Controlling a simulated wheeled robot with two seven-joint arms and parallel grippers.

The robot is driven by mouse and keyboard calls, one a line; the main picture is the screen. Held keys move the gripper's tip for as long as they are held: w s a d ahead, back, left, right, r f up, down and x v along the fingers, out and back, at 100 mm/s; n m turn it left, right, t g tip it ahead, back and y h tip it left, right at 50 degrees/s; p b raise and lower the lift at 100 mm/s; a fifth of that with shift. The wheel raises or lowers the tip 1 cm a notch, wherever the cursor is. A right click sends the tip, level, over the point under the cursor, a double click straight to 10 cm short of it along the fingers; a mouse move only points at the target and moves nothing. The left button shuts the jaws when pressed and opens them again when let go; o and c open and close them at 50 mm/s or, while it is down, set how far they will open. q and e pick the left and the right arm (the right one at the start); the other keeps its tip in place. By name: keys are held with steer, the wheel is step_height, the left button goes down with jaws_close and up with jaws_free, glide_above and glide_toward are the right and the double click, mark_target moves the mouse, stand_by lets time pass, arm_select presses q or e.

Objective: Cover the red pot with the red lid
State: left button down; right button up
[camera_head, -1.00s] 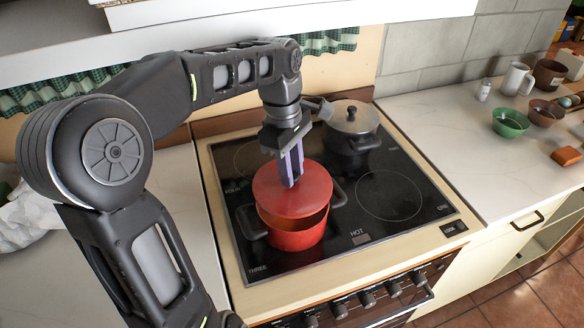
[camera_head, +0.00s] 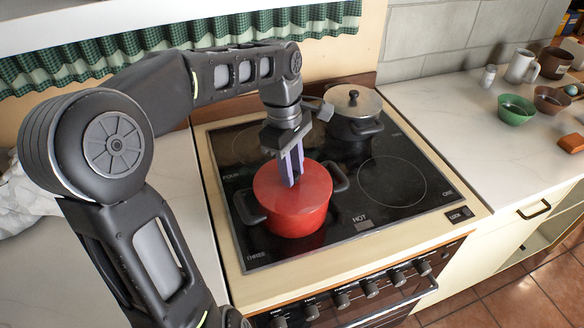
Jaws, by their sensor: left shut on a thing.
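The red pot (camera_head: 298,224) with dark side handles stands on the front left of the black stove top. The red lid (camera_head: 267,187) lies over its mouth, roughly level, and no gap shows between them from this side. My left gripper (camera_head: 291,178) points down at the middle of the lid, with its pale purple fingers shut on the lid. The grip point itself is hidden behind the fingers. My right gripper is not in view.
A dark pot with a steel lid (camera_head: 351,101) stands behind on the stove top (camera_head: 392,185). The right counter (camera_head: 450,100) holds a green bowl (camera_head: 515,109), a brown bowl (camera_head: 551,100), mugs and an orange-brown block (camera_head: 571,143). A crumpled white cloth (camera_head: 25,205) lies at left.

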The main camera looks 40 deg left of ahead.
arm_select(q)
steer(key=c, duration=1.1)
jaws_free()
steer(key=shift+a+r, duration=0.1)
steer(key=shift+r, duration=0.45)
steer(key=r, duration=0.4)
steer(key=shift+a+r, duration=0.15)
steer(key=shift+a, duration=0.1)
steer(key=shift+r+p, duration=0.8)
steer(key=shift+p, duration=0.1)
steer(key=shift+a+r+p, duration=0.15)
steer(key=shift+r+p, duration=0.3)
steer(key=shift+p, duration=0.05)
steer(key=shift+f, duration=0.1)
